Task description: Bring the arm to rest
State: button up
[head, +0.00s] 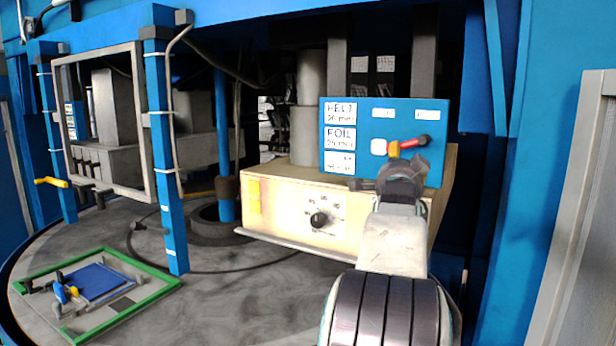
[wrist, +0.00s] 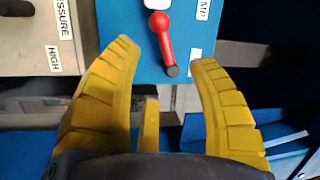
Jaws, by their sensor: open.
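My gripper (wrist: 165,56) is open, with its two yellow ribbed fingers spread apart and nothing held between them. In the wrist view a red lever (wrist: 165,42) with a dark end shows between the fingertips, and neither finger visibly touches it. The lever (head: 411,143) sits on a blue panel (head: 385,120) in the head view. My arm (head: 393,245) reaches up from the lower right in front of this panel. My gripper's fingers are mostly hidden behind the wrist in the head view.
A cream box (head: 285,205) with a black knob (head: 319,219) stands below the blue panel. A green-edged board (head: 150,300) lies on the round grey table (head: 225,305) at left. A grey frame (head: 148,120) and blue posts stand behind it. A blue wall (head: 545,130) rises at right.

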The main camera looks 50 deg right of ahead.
dwell(0.3)
jog(key=s+a+f+n+g+y, duration=0.2)
jog(key=a+f+n+y, duration=0.15)
jog(key=f, duration=0.55)
jog(key=s+a+f+n+g+y, duration=0.1)
jog(key=a+f+n+y, duration=0.25)
jog(key=f, duration=0.65)
jog(key=s+a+f+n+g+y, duration=0.25)
jog(key=f+n+y, duration=0.2)
jog(key=f, duration=0.45)
jog(key=s+a+f+n+g+y, duration=0.1)
jog(key=s+a+f+n+y, duration=0.2)
jog(key=a, duration=1)
jog(key=a+f+n+g+y, duration=0.15)
jog(key=a+f+n, duration=0.3)
jog(key=a, duration=0.95)
jog(key=a+r+n+t+y+b, duration=0.1)
jog(key=a+n+t, duration=0.3)
jog(key=a, duration=1.1)
jog(key=n+b, duration=0.1)
jog(key=n, duration=0.2)
jog(key=shift+r+n+y, duration=0.3)
